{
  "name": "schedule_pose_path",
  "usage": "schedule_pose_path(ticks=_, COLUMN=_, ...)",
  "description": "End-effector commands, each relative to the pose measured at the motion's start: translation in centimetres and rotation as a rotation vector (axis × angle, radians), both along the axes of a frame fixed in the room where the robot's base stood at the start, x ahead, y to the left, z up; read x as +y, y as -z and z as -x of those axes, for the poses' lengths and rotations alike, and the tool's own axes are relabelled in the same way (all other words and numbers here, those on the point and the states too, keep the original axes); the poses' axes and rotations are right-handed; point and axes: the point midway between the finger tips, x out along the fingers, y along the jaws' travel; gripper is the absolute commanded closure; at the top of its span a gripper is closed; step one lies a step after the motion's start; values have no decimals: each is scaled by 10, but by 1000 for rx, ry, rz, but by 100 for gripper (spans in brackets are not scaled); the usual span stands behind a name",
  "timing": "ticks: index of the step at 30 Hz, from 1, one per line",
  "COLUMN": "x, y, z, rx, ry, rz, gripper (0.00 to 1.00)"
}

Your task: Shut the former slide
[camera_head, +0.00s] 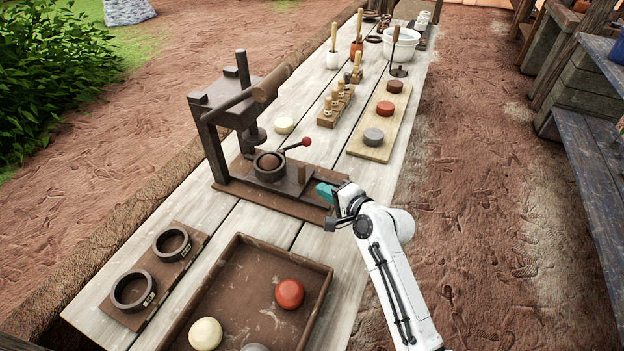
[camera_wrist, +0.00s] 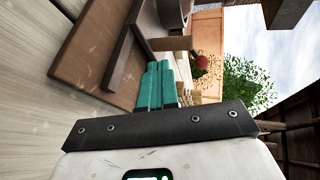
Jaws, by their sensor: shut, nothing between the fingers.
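The former (camera_head: 205,130) is a dark brown press with a wooden-handled lever, standing on the plank table. Its slide (camera_head: 285,182) seems to be the low part on the base, carrying a round ring (camera_head: 269,165) with brown clay in it and a short upright wooden peg (camera_head: 302,174). A red-knobbed lever (camera_head: 305,142) sticks out behind. My gripper (camera_head: 322,191), with teal fingers, is shut and empty just right of the peg, low over the base's right end. In the wrist view the fingers (camera_wrist: 155,80) point toward the peg (camera_wrist: 170,44); I cannot tell if they touch.
A tray (camera_head: 325,275) with a red and a cream ball lies in front. Two dark rings (camera_head: 172,243) sit on a board at left. A pale board (camera_head: 357,146) with several discs and a stamp rack (camera_head: 330,118) stand behind.

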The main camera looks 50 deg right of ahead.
Motion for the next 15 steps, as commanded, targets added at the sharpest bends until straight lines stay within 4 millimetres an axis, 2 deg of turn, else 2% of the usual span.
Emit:
schedule_pose_path(ticks=6, x=-5, y=3, z=-35, rx=0, ry=0, rz=0, gripper=100)
schedule_pose_path(ticks=15, x=-7, y=5, z=-54, rx=0, ry=0, rz=-1, gripper=100)
